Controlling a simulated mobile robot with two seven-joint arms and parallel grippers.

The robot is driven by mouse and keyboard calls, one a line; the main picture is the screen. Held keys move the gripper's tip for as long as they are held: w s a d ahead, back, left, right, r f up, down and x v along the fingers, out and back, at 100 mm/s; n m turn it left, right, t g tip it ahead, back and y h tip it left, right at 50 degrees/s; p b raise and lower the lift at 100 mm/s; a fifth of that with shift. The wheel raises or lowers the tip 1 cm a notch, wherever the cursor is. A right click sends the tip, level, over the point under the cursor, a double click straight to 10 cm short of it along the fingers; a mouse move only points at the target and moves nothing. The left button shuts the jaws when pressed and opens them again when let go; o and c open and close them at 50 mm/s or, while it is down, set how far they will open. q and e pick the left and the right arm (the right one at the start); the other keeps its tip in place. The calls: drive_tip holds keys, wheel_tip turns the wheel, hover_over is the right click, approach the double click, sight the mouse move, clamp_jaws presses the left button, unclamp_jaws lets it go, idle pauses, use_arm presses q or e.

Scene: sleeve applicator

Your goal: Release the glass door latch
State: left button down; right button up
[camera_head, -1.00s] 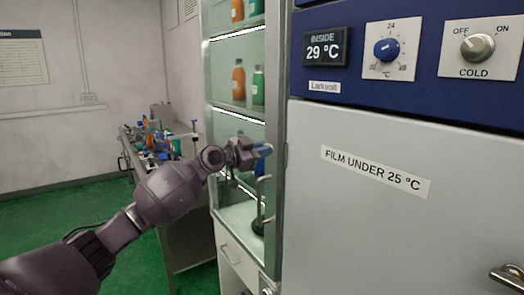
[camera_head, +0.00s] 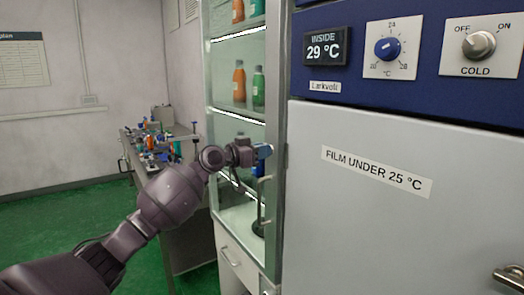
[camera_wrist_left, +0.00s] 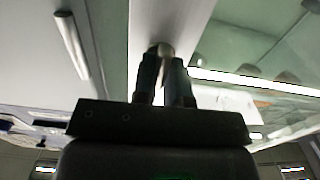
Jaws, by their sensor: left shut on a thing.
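The glass door (camera_head: 235,60) of the tall cabinet stands left of the grey cold-cabinet door, with a metal frame (camera_head: 276,90) along its right edge. My left gripper (camera_head: 264,151) is at that frame, about halfway up. In the left wrist view its two dark fingers (camera_wrist_left: 166,72) are closed around a small rounded metal piece, the latch (camera_wrist_left: 163,48), on the pale frame strip. The fingers hide most of the latch. In the head view the arm hides part of the glass, and the latch cannot be made out. My right gripper is not in view.
Orange (camera_head: 239,82) and green (camera_head: 258,86) bottles stand on shelves behind the glass. A grey door (camera_head: 400,230) with a blue control panel (camera_head: 440,95) fills the right. A cluttered bench (camera_head: 130,142) stands behind my arm. Green floor (camera_head: 60,235) is clear at left.

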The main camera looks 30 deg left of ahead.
use_arm(q)
drive_tip(key=c, duration=1.2)
unclamp_jaws()
drive_tip(key=shift+o, duration=0.2)
drive_tip(key=shift+s+a, duration=0.2)
drive_tip(key=shift+s, duration=0.25)
drive_tip(key=b+v, duration=0.1)
drive_tip(key=v, duration=0.8)
drive_tip(key=shift+s, duration=0.4)
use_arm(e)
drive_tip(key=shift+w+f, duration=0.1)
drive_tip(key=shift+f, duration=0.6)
use_arm(q)
drive_tip(key=shift+a, duration=0.15)
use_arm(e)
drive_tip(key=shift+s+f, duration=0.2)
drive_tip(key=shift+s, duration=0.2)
